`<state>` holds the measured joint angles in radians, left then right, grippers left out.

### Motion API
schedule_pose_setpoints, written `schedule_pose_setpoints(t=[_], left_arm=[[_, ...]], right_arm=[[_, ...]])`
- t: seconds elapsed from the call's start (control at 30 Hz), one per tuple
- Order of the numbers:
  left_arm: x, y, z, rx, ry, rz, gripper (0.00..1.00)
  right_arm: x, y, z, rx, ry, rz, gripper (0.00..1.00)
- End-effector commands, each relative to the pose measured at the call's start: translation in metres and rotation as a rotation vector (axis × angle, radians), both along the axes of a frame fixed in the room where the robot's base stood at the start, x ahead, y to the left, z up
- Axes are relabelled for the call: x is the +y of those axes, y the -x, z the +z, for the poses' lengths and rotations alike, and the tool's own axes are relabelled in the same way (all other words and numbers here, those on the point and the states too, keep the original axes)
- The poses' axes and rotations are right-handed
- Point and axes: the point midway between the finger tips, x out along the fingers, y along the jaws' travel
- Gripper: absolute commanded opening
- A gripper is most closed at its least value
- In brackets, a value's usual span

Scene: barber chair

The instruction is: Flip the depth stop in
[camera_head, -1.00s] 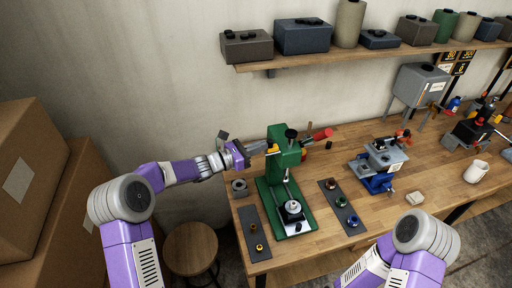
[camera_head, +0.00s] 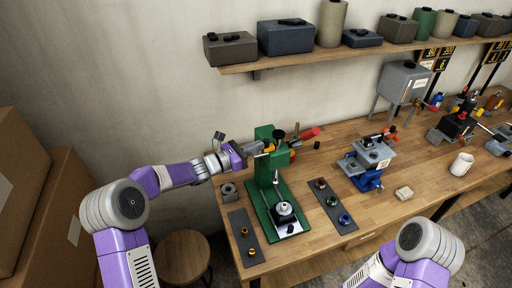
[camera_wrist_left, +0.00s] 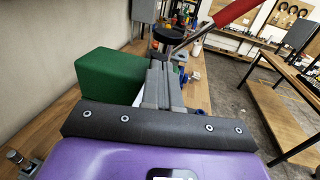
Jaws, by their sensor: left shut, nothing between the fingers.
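The green press (camera_head: 264,174) stands upright on the bench, with a red-handled lever (camera_head: 309,133) at its right. A small yellow-orange piece (camera_head: 269,147) shows at the press head, close to my left fingertips; I cannot tell for sure that it is the depth stop. My left gripper (camera_head: 262,148) is shut and empty beside the press head. In the left wrist view its grey fingers (camera_wrist_left: 161,84) are together, beside the green head (camera_wrist_left: 108,74), and the red handle (camera_wrist_left: 236,11) is beyond them. Whether they touch the press is unclear. My right gripper is outside the view.
Dark mats with small rings lie left (camera_head: 243,237) and right (camera_head: 331,205) of the press. A blue-grey device (camera_head: 368,160) stands farther right. A shelf (camera_head: 340,56) with boxes runs above. A stool (camera_head: 183,257) and cardboard boxes (camera_head: 30,190) are at left.

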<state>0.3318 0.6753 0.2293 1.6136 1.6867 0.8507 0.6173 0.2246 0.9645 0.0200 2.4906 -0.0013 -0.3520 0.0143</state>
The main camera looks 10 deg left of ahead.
Motion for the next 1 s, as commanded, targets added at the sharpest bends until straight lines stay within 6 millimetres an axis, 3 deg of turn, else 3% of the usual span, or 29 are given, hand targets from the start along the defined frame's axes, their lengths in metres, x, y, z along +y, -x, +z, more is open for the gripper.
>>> schedule_pose_setpoints(t=[0.17,0.53,0.7,1.0], left_arm=[[0.021,0.015,0.000,0.000,-0.001,-0.008,0.00],[0.079,0.068,-0.002,0.001,-0.003,-0.009,0.00],[0.091,0.078,-0.001,0.001,-0.002,-0.011,0.00],[0.093,0.080,-0.001,0.001,-0.002,-0.011,0.00]], right_arm=[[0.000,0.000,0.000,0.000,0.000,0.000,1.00],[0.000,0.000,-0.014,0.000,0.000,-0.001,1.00],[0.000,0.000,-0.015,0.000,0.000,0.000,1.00],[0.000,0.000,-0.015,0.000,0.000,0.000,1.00]])
